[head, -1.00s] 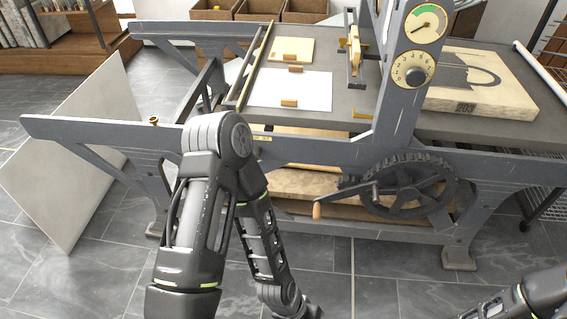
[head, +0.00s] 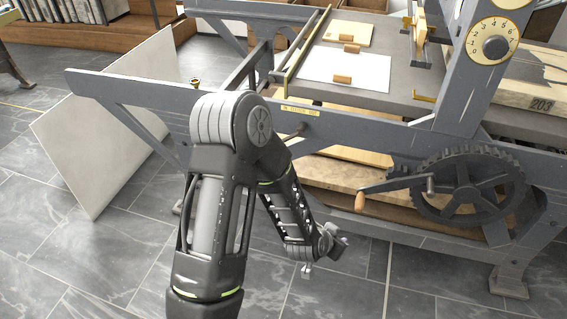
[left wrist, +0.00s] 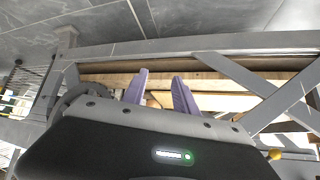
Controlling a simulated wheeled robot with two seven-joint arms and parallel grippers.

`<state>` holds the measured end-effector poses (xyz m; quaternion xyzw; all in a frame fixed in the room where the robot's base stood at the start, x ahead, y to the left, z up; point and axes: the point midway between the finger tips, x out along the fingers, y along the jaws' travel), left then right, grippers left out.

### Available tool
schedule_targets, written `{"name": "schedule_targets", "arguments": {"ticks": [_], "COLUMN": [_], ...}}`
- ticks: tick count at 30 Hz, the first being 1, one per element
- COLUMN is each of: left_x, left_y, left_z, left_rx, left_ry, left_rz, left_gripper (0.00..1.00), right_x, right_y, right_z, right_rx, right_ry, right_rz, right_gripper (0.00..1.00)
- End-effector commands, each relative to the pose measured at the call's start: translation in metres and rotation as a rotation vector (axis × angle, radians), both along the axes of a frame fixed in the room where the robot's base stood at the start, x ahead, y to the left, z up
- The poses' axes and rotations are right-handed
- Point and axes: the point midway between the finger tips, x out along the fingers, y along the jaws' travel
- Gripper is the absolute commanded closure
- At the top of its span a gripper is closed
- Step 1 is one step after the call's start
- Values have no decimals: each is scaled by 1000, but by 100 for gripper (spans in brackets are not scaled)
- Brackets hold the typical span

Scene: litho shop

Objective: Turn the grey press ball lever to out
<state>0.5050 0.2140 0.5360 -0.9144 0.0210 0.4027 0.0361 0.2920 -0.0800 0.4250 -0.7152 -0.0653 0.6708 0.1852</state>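The grey press (head: 240,105) has a brass label plate (head: 299,110) on its near side rail. A short grey rod (head: 298,130), possibly the lever, shows just under the plate; my left arm hides much of it, and I cannot tell its setting. A yellow ball (left wrist: 275,154) shows at lower right in the left wrist view. My left gripper shows two purple fingers (left wrist: 160,82), apart and empty, pointing toward the press's side. My right gripper is out of view.
A hand crank (head: 360,201) with a wooden handle and a toothed wheel (head: 465,187) stand to the right of my left arm. A pale board (head: 100,125) leans at the left. Tiled floor (head: 75,240) is clear in front.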

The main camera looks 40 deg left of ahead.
Motion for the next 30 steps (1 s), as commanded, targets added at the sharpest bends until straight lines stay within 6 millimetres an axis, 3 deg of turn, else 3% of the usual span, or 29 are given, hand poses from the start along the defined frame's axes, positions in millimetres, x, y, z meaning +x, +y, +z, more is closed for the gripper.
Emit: {"name": "schedule_targets", "arguments": {"ticks": [1,3,7,12,18,30], "left_x": [27,55,85,87,78,78], "left_y": [28,67,136,202,234,236], "left_z": [-18,-4,32,80,111,116], "left_rx": [91,230,495,770,914,927], "left_ry": [-99,-219,-389,-501,-531,-532], "left_rz": [12,31,95,198,263,267], "left_gripper": [66,66,66,66,66,66], "right_x": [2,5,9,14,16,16], "right_y": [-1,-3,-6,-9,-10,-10], "right_z": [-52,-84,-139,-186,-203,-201], "right_rx": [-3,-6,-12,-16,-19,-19], "right_ry": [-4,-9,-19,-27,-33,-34], "right_rz": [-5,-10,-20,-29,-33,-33], "right_gripper": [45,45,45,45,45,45]}}
